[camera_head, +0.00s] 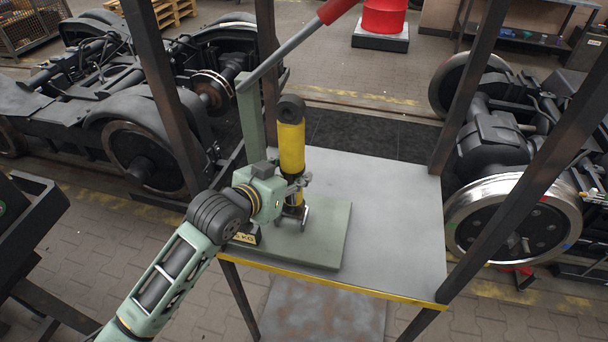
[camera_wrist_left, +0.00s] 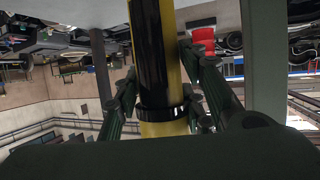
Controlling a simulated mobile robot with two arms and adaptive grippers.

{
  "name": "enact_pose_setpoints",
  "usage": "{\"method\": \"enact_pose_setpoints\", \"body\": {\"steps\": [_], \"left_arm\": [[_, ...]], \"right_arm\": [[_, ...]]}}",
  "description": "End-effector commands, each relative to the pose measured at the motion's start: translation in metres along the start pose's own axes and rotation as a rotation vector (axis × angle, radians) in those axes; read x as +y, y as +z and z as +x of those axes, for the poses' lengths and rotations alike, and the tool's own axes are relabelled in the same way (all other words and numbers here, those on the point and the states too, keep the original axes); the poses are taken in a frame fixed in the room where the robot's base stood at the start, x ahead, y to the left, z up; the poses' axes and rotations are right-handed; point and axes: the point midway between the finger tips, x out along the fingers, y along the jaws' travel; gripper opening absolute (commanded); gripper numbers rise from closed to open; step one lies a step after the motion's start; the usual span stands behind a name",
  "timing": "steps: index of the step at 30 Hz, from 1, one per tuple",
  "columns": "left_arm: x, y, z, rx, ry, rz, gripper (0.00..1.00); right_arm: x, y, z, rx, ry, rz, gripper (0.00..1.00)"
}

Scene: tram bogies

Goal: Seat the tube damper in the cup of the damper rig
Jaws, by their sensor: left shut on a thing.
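The tube damper (camera_head: 291,146) is a yellow tube with a black eye at its top and a dark lower part. It stands upright over the green base plate of the damper rig (camera_head: 325,238). My left gripper (camera_head: 297,190) is shut on its lower part. In the left wrist view the damper (camera_wrist_left: 150,60) runs between the fingers of the left gripper (camera_wrist_left: 160,108), with a black collar near them. The cup is hidden behind the gripper and the damper's lower end, so I cannot tell whether the damper sits in it. My right gripper is not in view.
The rig's green post (camera_head: 251,120) and a grey lever with a red grip (camera_head: 336,9) rise behind the damper. The grey table (camera_head: 395,215) is clear on the right. Dark frame posts (camera_head: 478,85) stand at its corners. Bogies with wheels (camera_head: 515,222) stand on both sides.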

Motion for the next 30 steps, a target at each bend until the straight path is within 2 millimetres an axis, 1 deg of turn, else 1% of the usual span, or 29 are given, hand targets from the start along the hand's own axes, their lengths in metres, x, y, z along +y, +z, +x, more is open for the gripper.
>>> {"method": "enact_pose_setpoints", "body": {"steps": [1,7,15,18,29,30], "left_arm": [[-0.005,-0.004,0.002,0.01,0.001,0.002,0.0],[-0.012,0.001,0.009,0.012,0.002,0.0,0.0],[-0.012,0.031,0.02,0.01,0.001,-0.001,0.0],[-0.012,0.036,0.023,0.012,0.001,0.001,0.0],[-0.012,0.039,0.024,0.013,0.002,0.001,0.0],[-0.012,0.044,0.025,0.001,0.001,0.0,0.4]], "right_arm": [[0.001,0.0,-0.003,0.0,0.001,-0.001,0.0],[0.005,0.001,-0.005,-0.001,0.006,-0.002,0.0],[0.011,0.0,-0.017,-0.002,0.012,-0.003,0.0],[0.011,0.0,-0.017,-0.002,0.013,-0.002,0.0],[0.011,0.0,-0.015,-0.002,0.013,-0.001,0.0],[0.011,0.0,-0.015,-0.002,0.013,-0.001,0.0]]}}
